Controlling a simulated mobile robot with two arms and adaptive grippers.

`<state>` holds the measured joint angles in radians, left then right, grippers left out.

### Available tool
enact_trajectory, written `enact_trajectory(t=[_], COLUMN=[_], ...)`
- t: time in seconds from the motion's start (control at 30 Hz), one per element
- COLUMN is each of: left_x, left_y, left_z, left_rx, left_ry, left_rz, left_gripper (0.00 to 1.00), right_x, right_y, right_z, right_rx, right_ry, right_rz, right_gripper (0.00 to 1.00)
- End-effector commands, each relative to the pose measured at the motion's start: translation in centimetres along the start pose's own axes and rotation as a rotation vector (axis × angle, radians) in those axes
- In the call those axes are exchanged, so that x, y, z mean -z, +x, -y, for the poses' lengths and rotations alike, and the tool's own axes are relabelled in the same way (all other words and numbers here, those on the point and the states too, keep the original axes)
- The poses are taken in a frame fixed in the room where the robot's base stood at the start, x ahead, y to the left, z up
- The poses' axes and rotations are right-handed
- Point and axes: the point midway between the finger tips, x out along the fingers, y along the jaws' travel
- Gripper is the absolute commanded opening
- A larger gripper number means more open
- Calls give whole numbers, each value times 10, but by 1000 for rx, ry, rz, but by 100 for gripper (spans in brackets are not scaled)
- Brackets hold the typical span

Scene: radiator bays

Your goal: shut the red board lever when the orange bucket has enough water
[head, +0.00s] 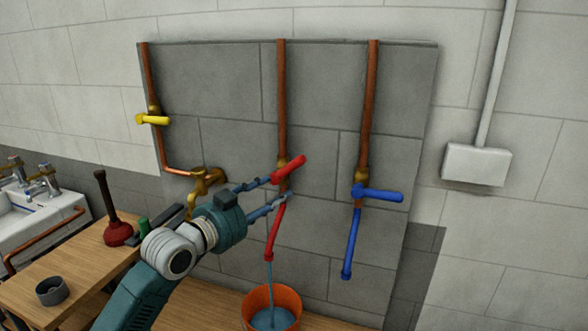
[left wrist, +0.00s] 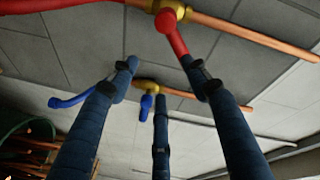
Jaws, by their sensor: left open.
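The red board lever (head: 289,168) sits on a brass valve on the middle copper pipe, its handle slanting across the pipe, up to the right. Below it a red spout (head: 276,232) pours a thin stream into the orange bucket (head: 259,302). Water (head: 270,319) shows inside, below the rim; the bucket's bottom is cut off. My left gripper (head: 280,188) is open, its blue fingers at the red lever. In the left wrist view the red lever (left wrist: 172,35) ends close to the right finger's tip; I cannot tell if they touch. My right gripper is not in view.
A blue lever (head: 380,194) with a blue spout (head: 350,243) is right of the red one. A yellow lever (head: 152,120) and brass tap are left. A plunger (head: 118,234) and grey cup (head: 52,291) stand on the wooden bench, beside a sink (head: 40,224).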

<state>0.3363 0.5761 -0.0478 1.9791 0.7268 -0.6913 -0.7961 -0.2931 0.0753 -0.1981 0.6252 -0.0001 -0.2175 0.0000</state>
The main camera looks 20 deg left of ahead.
Motion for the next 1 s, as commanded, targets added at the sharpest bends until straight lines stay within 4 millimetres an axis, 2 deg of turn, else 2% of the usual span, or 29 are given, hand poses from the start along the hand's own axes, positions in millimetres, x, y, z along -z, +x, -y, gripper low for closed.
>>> enact_trajectory(t=[0.03,0.17,0.27,0.5,0.7,1.0], left_x=[7,14,15,17,17,16], left_y=[2,7,19,65,96,110], left_z=[15,29,30,32,32,30], left_rx=[22,44,45,42,41,41], left_ry=[16,29,27,25,26,29], left_rz=[-20,-40,-40,-39,-38,-37], left_gripper=[48,48,48,48,48,48], right_x=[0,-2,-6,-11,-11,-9], right_y=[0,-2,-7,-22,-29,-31], right_z=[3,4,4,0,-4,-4], right_rx=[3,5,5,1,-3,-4], right_ry=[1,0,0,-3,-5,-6], right_rz=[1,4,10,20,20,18], right_gripper=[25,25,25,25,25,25])
